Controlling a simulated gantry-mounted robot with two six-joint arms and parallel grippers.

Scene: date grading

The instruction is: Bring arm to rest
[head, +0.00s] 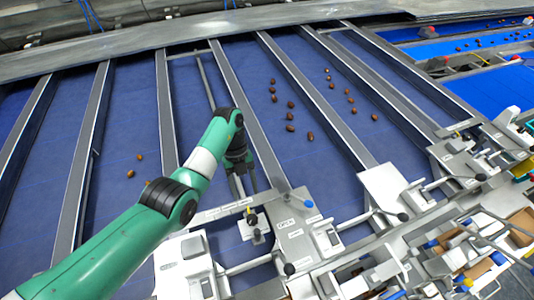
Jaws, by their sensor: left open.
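My left arm, green with black and white joints, reaches in from the lower left of the head view. Its gripper (241,183) points down over a blue lane between grey rails, just behind the metal chute hardware. The fingers stand apart with nothing visible between them. Brown dates (290,104) lie scattered on the blue belt lanes to the right of the gripper, and a few more dates (140,157) lie in a lane to its left. My right gripper does not show.
Grey rails (242,105) divide the blue belt into lanes. Metal chutes with levers and knobs (290,228) line the front edge, close to my gripper. Cardboard boxes (522,222) stand at the lower right. Another blue belt (490,95) with dates runs at the upper right.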

